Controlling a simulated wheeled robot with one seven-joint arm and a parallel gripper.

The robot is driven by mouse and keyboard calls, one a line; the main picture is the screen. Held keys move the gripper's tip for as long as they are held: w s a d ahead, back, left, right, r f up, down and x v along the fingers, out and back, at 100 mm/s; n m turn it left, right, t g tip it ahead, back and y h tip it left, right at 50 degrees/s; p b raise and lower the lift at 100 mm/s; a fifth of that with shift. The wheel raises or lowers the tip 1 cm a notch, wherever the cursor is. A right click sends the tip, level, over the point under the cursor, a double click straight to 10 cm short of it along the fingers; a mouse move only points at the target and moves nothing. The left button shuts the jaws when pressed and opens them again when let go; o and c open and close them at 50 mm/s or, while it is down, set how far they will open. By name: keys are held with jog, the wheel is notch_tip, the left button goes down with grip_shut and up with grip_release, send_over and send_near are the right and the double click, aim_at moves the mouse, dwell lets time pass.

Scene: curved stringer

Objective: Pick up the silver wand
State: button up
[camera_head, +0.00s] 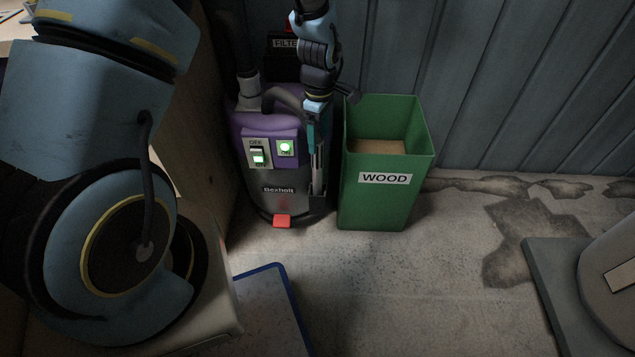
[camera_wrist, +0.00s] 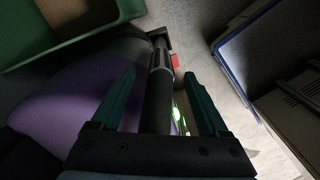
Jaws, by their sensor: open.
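The silver wand (camera_head: 318,168) stands nearly upright against the front right of the purple and grey vacuum (camera_head: 268,150). Its lower end is at a dark holder near the vacuum's base. My gripper (camera_head: 313,140) is at the wand's upper part, pointing down, with teal fingers. In the wrist view the wand (camera_wrist: 157,100) appears as a dark tube running between the two spread fingers of my gripper (camera_wrist: 160,77). The fingers look apart from it on both sides. The wand's top is hidden by my gripper.
A green bin labelled WOOD (camera_head: 385,200) stands close to the right of the vacuum. A corrugated wall (camera_head: 500,80) is behind. A blue-edged panel (camera_head: 270,300) lies in front. Open concrete floor (camera_head: 440,270) is to the right.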

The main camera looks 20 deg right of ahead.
aim_at(317, 161)
jog(key=f, duration=0.4)
jog(key=f+b, duration=0.1)
jog(key=f, duration=0.4)
jog(key=shift+w+a+f, duration=0.1)
jog(key=shift+a+f, duration=0.1)
jog(key=shift+f, duration=0.1)
jog(key=shift+c, duration=0.4)
grip_shut()
